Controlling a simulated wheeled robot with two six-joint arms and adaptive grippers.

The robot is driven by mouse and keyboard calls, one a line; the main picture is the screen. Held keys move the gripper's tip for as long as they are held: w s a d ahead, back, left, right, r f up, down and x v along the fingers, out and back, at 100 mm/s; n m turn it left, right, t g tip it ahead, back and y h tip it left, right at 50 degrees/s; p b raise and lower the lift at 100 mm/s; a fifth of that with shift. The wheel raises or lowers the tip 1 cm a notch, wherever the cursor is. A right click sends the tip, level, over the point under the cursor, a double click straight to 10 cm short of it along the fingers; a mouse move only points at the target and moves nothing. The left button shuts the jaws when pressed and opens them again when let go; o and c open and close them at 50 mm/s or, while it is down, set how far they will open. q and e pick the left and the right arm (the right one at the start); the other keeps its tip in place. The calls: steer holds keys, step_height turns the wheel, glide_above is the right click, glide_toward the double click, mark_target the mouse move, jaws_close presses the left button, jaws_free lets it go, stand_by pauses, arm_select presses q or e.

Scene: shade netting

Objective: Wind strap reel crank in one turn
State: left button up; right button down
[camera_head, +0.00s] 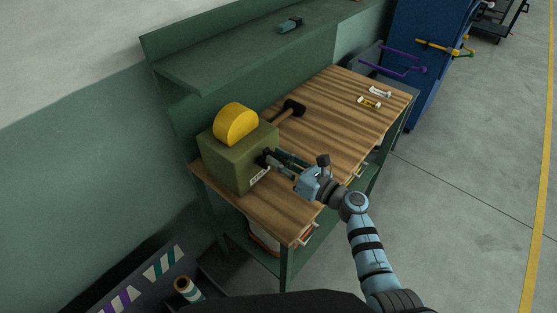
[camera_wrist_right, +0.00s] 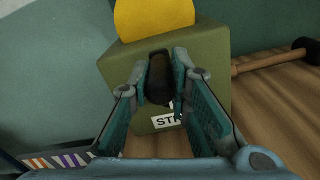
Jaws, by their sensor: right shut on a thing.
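The strap reel is an olive green box (camera_head: 231,162) with a yellow half-round strap roll (camera_head: 236,124) on top, at the near left end of the wooden bench. The box (camera_wrist_right: 212,80) and the yellow roll (camera_wrist_right: 150,16) also show in the right wrist view. My right gripper (camera_head: 268,160) is at the box's right face. In the right wrist view, its fingers (camera_wrist_right: 160,88) are on both sides of the black crank handle (camera_wrist_right: 159,80) and shut on it. A white label (camera_wrist_right: 163,121) sits below the handle, partly hidden. My left gripper is not in view.
A mallet (camera_head: 290,110) lies on the bench behind the box. Two small labelled items (camera_head: 369,102) lie at the bench's far end, where the wood (camera_head: 345,125) is mostly clear. A green shelf (camera_head: 250,55) overhangs the back. A blue cabinet (camera_head: 428,60) stands beyond.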

steer(key=shift+d, duration=0.1)
steer(key=shift+w+d+f+m, duration=0.15)
steer(key=shift+w+d+m, duration=0.15)
steer(key=shift+m, duration=0.85)
steer(key=shift+w+d+f+m, duration=0.15)
steer(key=shift+w+d+m, duration=0.2)
steer(key=shift+m, duration=0.75)
steer(key=shift+w+d+f+m, duration=0.15)
steer(key=shift+w+d+m, duration=0.15)
steer(key=shift+m, duration=0.85)
steer(key=c, duration=1.5)
jaws_free()
steer(key=v, duration=1.2)
